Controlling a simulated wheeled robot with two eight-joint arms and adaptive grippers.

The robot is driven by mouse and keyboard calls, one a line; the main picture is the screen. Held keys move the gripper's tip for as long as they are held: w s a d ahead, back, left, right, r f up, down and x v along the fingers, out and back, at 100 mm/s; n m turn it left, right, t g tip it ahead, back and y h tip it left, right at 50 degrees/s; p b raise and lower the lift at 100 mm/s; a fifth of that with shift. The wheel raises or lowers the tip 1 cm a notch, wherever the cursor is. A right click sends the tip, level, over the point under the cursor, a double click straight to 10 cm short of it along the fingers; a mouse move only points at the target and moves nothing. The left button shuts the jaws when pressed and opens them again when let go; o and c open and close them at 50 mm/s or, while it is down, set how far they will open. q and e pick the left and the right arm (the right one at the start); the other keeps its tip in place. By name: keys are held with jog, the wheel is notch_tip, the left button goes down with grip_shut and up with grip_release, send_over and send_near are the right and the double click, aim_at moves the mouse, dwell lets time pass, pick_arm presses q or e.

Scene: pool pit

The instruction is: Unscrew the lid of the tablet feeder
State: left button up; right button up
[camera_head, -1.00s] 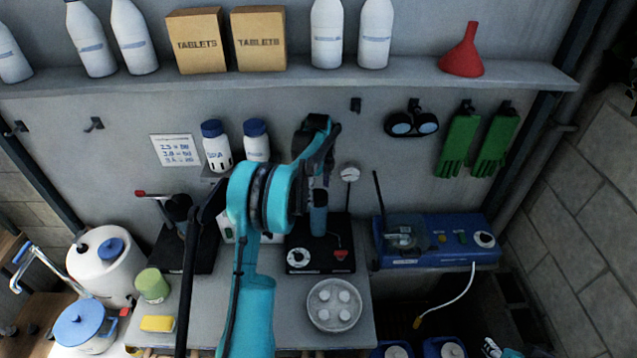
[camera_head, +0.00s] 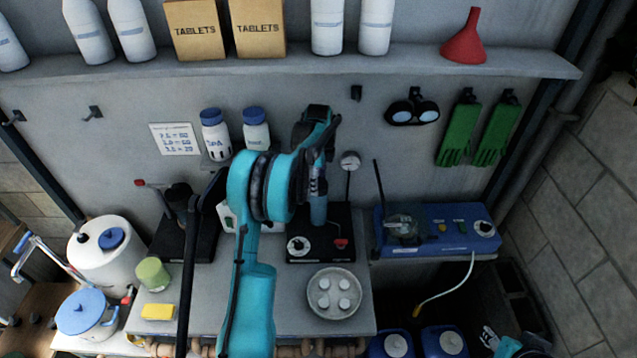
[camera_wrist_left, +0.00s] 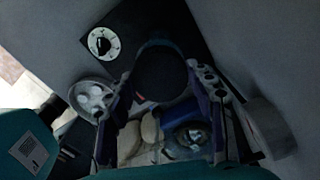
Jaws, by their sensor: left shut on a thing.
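The tablet feeder is a blue-grey upright cylinder (camera_head: 319,212) on a black base (camera_head: 322,248) with a white dial and a red part, at the middle of the bench. My left gripper (camera_head: 317,178) reaches over it from above, pointing down, and is shut at the cylinder's top. In the left wrist view a dark round top, the lid (camera_wrist_left: 160,75), sits between the two fingers of this gripper (camera_wrist_left: 165,90). My fingers hide the lid in the head view, and I cannot tell how far it is turned. My right gripper is not in view.
A round tray (camera_head: 334,293) with several white tablets is in front of the feeder. A similar black device (camera_head: 184,236) stands left, partly behind my arm. A blue machine (camera_head: 436,230) is at the right. A yellow sponge (camera_head: 157,311) and green cup (camera_head: 152,273) lie front left.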

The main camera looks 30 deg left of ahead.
aim_at(319, 184)
pick_arm(q)
jog(key=n+b, duration=0.1)
jog(key=n, duration=0.4)
jog(key=shift+f+n, duration=0.1)
jog(key=shift+n, duration=0.3)
jog(key=n, duration=0.4)
jog(key=shift+r+p, duration=1.05)
jog(key=shift+r, duration=1.35)
jog(key=shift+f, duration=0.1)
